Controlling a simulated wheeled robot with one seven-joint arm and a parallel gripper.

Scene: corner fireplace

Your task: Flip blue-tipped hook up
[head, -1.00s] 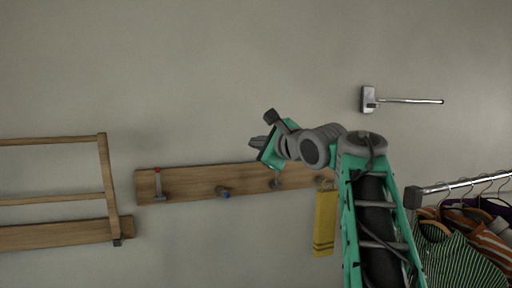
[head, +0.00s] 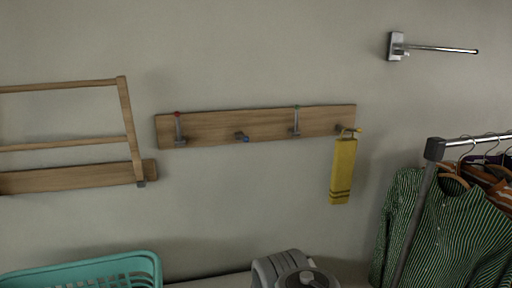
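The blue-tipped hook (head: 242,137) is on the wooden wall board (head: 210,128), second from the left. It is folded down, sticking out from the board with its blue tip toward me. The red-tipped hook (head: 180,130) to its left and the green-tipped hook (head: 295,122) to its right stand upright against the board. A yellow-tipped hook (head: 352,130) at the right end sticks out and carries a yellow towel (head: 343,170). My gripper is not in view; only a grey part of my arm shows at the bottom middle.
A wooden rack (head: 128,120) is on the wall at left. A teal basket (head: 95,268) stands at bottom left. A clothes rail (head: 434,150) with several garments stands at right. A metal wall bar (head: 397,46) sticks out at upper right. The wall before the board is clear.

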